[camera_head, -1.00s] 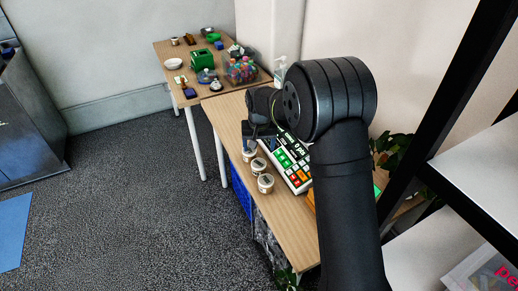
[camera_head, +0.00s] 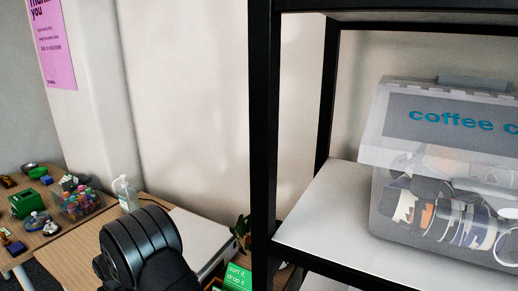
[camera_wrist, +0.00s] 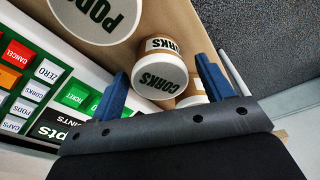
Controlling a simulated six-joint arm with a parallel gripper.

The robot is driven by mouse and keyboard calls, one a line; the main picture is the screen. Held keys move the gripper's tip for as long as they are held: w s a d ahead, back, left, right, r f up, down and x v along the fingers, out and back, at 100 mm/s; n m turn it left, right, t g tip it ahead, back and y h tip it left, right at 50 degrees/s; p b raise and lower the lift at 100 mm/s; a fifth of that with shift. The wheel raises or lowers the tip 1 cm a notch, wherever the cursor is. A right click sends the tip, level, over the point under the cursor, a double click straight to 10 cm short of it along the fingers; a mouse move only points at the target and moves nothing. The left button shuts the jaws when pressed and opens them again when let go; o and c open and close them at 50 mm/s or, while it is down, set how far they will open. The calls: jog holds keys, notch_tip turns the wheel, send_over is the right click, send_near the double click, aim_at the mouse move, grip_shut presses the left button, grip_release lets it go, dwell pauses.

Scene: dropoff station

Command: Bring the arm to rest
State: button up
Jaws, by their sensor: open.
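My gripper (camera_wrist: 163,92) shows in the wrist view with its two blue fingers apart and nothing between them. Beyond the fingertips stands a round jar with a white lid marked CORKS (camera_wrist: 160,76). A larger white lid marked PODS (camera_wrist: 97,12) is at the top left. Part of another jar shows behind the right finger, mostly hidden. In the head view only my dark upper arm shows at the bottom; the gripper is out of that view.
A keypad with coloured keys (camera_wrist: 38,88) lies left of my gripper. In the head view, a black-framed shelf (camera_head: 262,130) holds a clear coffee box (camera_head: 440,170). A pump bottle (camera_head: 125,194) and a tub of colourful items (camera_head: 78,203) stand on tables at the left.

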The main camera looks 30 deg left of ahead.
jog(key=shift+a, duration=0.1)
jog(key=shift+r, duration=1.15)
